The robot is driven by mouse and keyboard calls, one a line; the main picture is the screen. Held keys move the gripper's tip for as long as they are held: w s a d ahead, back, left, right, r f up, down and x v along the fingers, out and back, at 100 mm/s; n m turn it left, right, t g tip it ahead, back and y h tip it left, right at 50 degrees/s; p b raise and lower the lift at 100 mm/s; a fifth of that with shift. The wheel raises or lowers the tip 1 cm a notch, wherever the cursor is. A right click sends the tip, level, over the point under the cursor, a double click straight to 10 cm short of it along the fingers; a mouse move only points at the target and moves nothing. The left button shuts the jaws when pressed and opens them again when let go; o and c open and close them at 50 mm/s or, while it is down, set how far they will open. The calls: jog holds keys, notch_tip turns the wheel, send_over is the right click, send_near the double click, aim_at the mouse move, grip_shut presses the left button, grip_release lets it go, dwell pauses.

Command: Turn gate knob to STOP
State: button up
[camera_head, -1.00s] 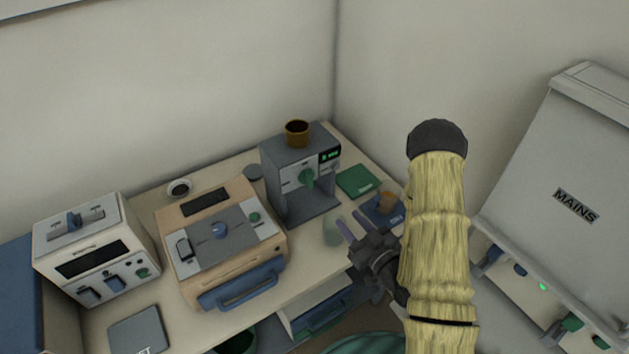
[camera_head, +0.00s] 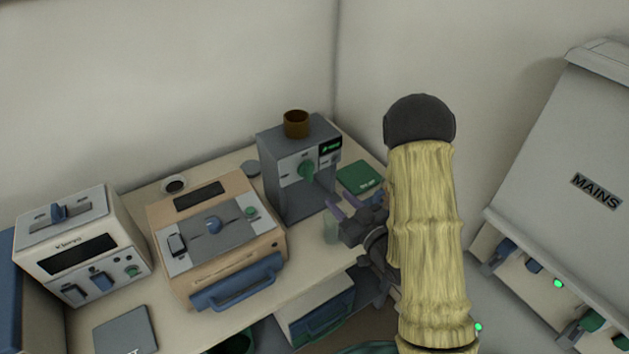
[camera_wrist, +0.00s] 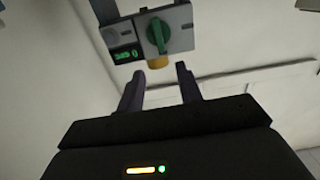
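The green knob (camera_head: 306,169) is on the front panel of the grey upright device (camera_head: 286,196) at the back of the bench. In the wrist view the same green knob (camera_wrist: 157,36) is ahead of my gripper, beside a small green display. I cannot read any STOP mark. My gripper (camera_head: 341,208) is in front of and to the right of the device, apart from the knob. In the wrist view, its two purple fingers (camera_wrist: 160,88) are spread with nothing between them.
A brown cup (camera_head: 296,124) stands on the device. A beige furnace (camera_head: 232,262) with a blue handle and a white unit (camera_head: 70,240) stand to the left. A green pad (camera_head: 360,177) lies right of the device. A MAINS cabinet (camera_head: 560,190) stands at the right.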

aim_at(311, 170)
jog(key=shift+w+a+f+b, duration=0.1)
jog(key=shift+w+a+b, duration=0.2)
jog(key=shift+b, duration=2)
jog(key=p+x, duration=0.3)
jog(key=x, duration=0.8)
jog(key=shift+w+a, duration=0.1)
jog(key=shift+w, duration=0.2)
grip_shut()
